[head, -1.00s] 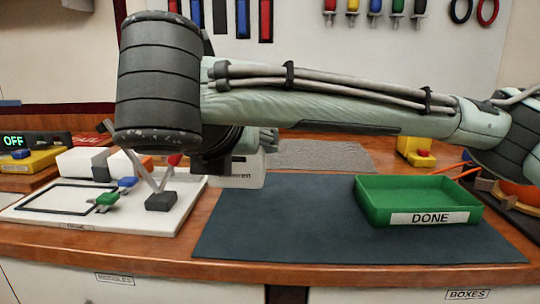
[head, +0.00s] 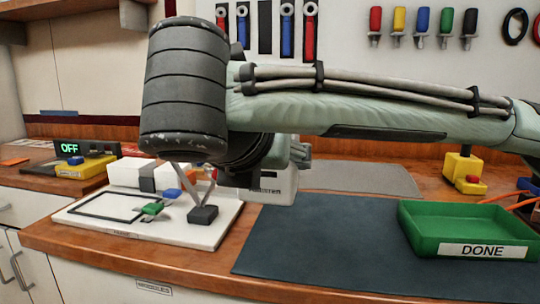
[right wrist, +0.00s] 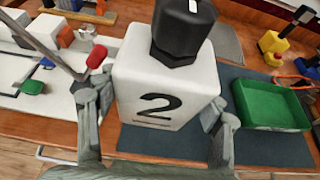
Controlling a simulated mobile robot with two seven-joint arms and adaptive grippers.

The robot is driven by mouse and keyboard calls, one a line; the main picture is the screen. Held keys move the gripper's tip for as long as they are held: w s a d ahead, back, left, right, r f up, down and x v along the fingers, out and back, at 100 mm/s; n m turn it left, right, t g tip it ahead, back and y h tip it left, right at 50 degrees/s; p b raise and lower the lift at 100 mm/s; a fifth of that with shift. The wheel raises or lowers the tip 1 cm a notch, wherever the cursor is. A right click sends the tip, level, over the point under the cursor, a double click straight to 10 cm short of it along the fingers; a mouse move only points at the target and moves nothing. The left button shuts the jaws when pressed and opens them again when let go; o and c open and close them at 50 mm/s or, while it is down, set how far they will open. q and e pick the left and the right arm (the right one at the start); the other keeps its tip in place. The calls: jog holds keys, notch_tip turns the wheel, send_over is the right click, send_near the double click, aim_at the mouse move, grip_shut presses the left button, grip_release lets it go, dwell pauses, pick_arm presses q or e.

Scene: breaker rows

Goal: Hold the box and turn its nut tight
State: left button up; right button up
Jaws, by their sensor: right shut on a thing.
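In the right wrist view a white box (right wrist: 165,95) with a black 2 faces me, with a dark nut (right wrist: 182,28) on its top that carries a small white mark. My right gripper (right wrist: 155,115) has a finger at each side of the box and is shut on it. In the head view my right arm crosses from the right and hides most of this gripper. A white box-like body (head: 285,188) with partly hidden lettering shows below the arm; I cannot tell if it is the same box. My left gripper is not in view.
A white board (head: 85,232) with green and blue levers lies left. A dark mat (head: 320,250) is largely clear. A green DONE tray (head: 425,245) looks empty and stands at its right. A yellow stand with a red button (head: 462,170) is behind. An OFF display (head: 70,148) glows far left.

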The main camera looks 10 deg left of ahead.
jog(key=shift+w+d+f+b, duration=0.8)
jog(key=shift+w+d+f, duration=0.1)
jog(key=shift+d+f, duration=0.7)
jog(key=shift+w+d+f+b, duration=0.8)
jog(key=shift+w+d+f, duration=0.15)
jog(key=shift+d+f, duration=0.65)
jog(key=shift+w+d+f+b, duration=0.85)
jog(key=shift+d+f, duration=0.6)
jog(key=shift+f, duration=0.2)
jog(key=shift+p, duration=0.3)
jog(key=shift+f, duration=0.25)
dwell(0.4)
